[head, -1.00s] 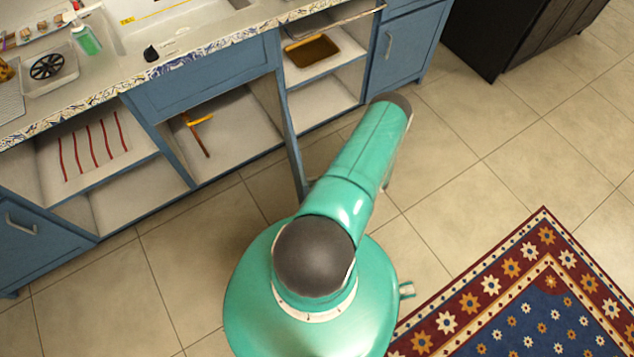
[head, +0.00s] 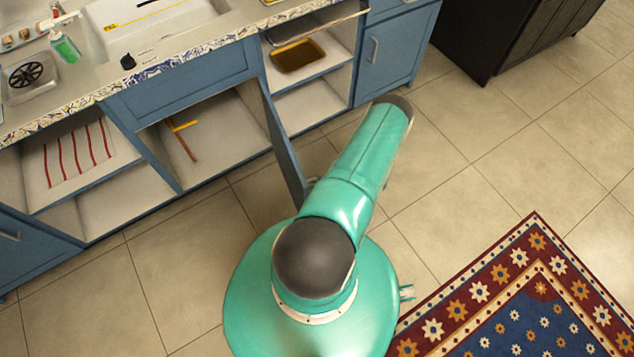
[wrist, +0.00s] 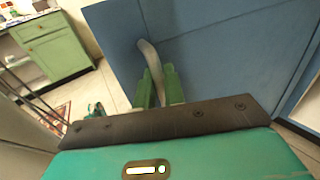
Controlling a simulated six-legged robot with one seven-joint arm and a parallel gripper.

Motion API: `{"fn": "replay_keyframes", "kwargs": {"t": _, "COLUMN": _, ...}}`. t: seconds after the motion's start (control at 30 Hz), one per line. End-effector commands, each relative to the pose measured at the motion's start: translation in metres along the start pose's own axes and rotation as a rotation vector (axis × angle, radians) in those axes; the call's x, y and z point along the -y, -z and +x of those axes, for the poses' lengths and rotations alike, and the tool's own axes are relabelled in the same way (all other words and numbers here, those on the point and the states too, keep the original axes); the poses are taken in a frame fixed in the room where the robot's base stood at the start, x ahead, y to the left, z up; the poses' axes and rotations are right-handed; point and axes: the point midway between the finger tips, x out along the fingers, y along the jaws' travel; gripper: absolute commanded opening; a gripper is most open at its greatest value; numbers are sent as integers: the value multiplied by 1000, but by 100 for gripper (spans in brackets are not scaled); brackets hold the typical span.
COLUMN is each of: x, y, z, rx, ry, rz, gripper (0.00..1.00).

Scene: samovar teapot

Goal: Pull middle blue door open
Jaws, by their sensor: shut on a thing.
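The middle blue door (head: 283,150) stands swung out from the cabinet, seen nearly edge-on in the head view, partly hidden behind my arm. In the wrist view the blue door (wrist: 225,55) fills the upper right. Its curved metal handle (wrist: 150,58) passes between the two green fingers of my gripper (wrist: 160,85). My gripper is shut on the handle. In the head view my gripper is hidden behind my arm.
The open cabinet bay (head: 215,140) holds an orange-brown pipe. Open shelves stand on both sides, one with a brown tray (head: 298,55). A closed blue door (head: 395,58) is further right. A patterned rug (head: 530,300) lies on the floor at lower right.

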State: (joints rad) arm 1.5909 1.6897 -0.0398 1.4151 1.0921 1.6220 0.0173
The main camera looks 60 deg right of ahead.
Motion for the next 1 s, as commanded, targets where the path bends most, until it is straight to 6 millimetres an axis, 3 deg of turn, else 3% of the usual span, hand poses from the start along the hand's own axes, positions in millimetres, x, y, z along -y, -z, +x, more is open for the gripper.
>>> {"fn": "replay_keyframes", "kwargs": {"t": 0.4, "x": 3, "y": -1, "z": 2, "rx": 2, "ry": 4, "rz": -5, "gripper": 0}}
{"fn": "replay_keyframes", "kwargs": {"t": 0.43, "x": 3, "y": -1, "z": 1, "rx": 2, "ry": 4, "rz": -5, "gripper": 13}}
{"fn": "replay_keyframes", "kwargs": {"t": 0.5, "x": 3, "y": -1, "z": 1, "rx": 2, "ry": 3, "rz": -5, "gripper": 26}}
{"fn": "replay_keyframes", "kwargs": {"t": 0.83, "x": 2, "y": 0, "z": -4, "rx": 1, "ry": 2, "rz": -2, "gripper": 26}}
{"fn": "replay_keyframes", "kwargs": {"t": 1.0, "x": 2, "y": 0, "z": -22, "rx": 0, "ry": 4, "rz": -2, "gripper": 26}}
